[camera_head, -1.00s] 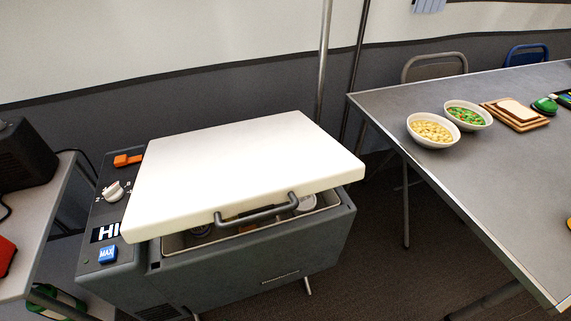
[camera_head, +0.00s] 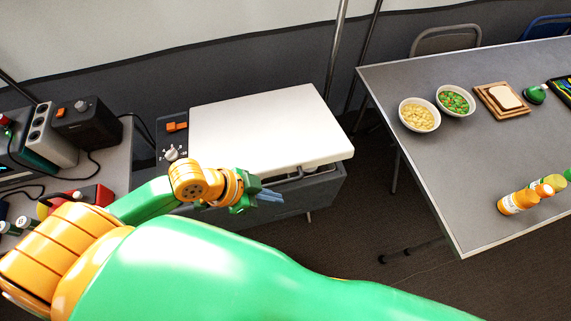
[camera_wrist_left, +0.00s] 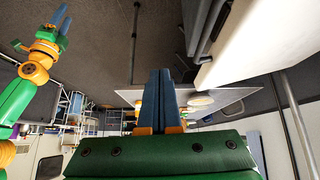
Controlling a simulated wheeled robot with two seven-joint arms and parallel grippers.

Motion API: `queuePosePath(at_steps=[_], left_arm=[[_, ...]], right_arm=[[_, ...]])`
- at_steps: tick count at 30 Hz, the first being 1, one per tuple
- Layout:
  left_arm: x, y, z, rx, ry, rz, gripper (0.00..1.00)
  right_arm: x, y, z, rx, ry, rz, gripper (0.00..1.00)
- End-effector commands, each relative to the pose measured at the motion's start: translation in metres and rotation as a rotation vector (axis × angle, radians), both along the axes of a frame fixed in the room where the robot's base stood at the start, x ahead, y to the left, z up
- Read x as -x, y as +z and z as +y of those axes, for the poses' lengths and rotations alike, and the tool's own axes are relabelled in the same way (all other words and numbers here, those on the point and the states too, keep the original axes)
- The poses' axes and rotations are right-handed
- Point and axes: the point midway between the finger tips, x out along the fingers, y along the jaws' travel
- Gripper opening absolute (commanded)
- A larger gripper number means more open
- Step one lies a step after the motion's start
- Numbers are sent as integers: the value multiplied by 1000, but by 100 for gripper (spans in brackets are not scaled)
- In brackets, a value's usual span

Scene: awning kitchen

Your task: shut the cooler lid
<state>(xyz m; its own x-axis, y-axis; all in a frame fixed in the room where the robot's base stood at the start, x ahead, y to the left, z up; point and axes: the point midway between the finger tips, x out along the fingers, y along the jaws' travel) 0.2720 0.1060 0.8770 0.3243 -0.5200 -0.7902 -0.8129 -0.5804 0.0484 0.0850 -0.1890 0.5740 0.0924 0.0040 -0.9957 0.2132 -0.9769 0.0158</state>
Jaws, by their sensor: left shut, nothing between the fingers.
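The cooler's white lid (camera_head: 265,125) lies over the grey cooler body (camera_head: 300,198), tilted, its front edge seeming a little above the rim. The grey lid handle (camera_head: 312,172) shows at the front, partly behind my left gripper (camera_head: 270,195). That gripper is shut and empty, in front of the cooler beside the handle; contact is unclear. In the left wrist view, the shut fingers (camera_wrist_left: 161,85) point toward the floor area, with the pale lid (camera_wrist_left: 255,40) and dark handle (camera_wrist_left: 207,28) to the right.
A grey table (camera_head: 460,180) stands right of the cooler with two bowls, bread on a board (camera_head: 502,98) and bottles (camera_head: 520,200). A side table at left holds a black box (camera_head: 88,122) and a red item. Open floor lies between cooler and table.

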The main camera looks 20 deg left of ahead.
Motion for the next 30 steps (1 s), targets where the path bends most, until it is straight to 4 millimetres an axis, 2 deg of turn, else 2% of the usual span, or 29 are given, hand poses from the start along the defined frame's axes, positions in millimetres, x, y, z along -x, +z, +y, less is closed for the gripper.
queuePosePath(at_steps=[4,9,13,20,28,30], left_arm=[[-13,21,20,62,-113,-23,0],[-41,53,54,97,-51,-61,0],[-51,59,60,108,-18,-77,0],[-66,34,34,118,-17,-75,0],[-86,-8,-2,113,-19,-71,0],[-85,-23,-1,109,-18,-68,0]], right_arm=[[0,-2,0,0,0,0,50],[0,-2,0,0,0,0,50],[0,-2,0,1,0,0,50],[0,0,0,1,0,0,50],[0,6,0,1,0,0,50],[0,4,0,0,0,0,50]])
